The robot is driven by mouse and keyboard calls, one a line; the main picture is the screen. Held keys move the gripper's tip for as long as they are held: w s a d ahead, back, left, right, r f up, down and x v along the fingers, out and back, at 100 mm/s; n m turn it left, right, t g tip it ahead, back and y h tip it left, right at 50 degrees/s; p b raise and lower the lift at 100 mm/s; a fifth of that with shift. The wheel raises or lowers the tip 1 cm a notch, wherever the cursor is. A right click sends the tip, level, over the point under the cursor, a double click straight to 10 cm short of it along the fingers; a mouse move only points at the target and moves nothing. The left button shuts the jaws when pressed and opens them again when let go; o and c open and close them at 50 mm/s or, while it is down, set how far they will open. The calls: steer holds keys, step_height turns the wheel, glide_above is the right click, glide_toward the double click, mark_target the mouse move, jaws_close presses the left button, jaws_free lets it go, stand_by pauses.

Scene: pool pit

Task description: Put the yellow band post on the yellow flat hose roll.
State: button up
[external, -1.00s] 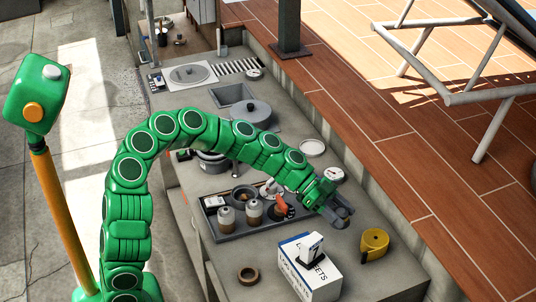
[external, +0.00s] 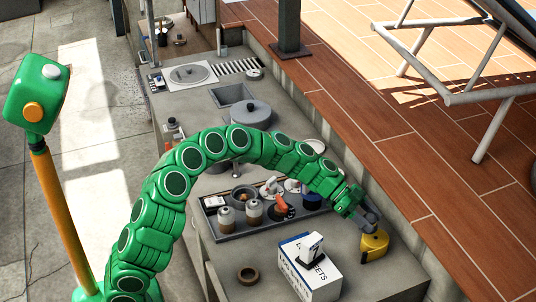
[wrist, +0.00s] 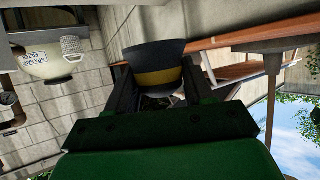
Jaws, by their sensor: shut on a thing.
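The yellow flat hose roll (external: 374,246) stands on the grey counter at the right in the external view. My gripper (external: 362,213) is right above it, at its upper left side. In the wrist view my gripper (wrist: 156,90) is shut on the yellow band post (wrist: 153,58), a dark round piece with a yellow band, between its two fingers. In the external view the post shows only as a small dark grey shape at the fingertips, overlapping the roll's top edge. I cannot tell whether post and roll touch. The roll is not seen in the wrist view.
A white and blue box (external: 309,273) with a number 7 card on top stands left of the roll. A brown ring (external: 248,276) lies further left. A dark tray (external: 216,234) with jars and other items lies behind. The brick-red ledge (external: 410,213) rises along the right.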

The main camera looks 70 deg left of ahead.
mark_target(372, 237)
steer(key=shift+w+f, duration=1.45)
steer(key=shift+f, duration=1.7)
steer(key=shift+f, duration=0.1)
steer(key=o, duration=1.3)
steer(key=v, duration=0.7)
steer(key=shift+s+a+r, duration=0.15)
steer(key=shift+a+r, duration=0.05)
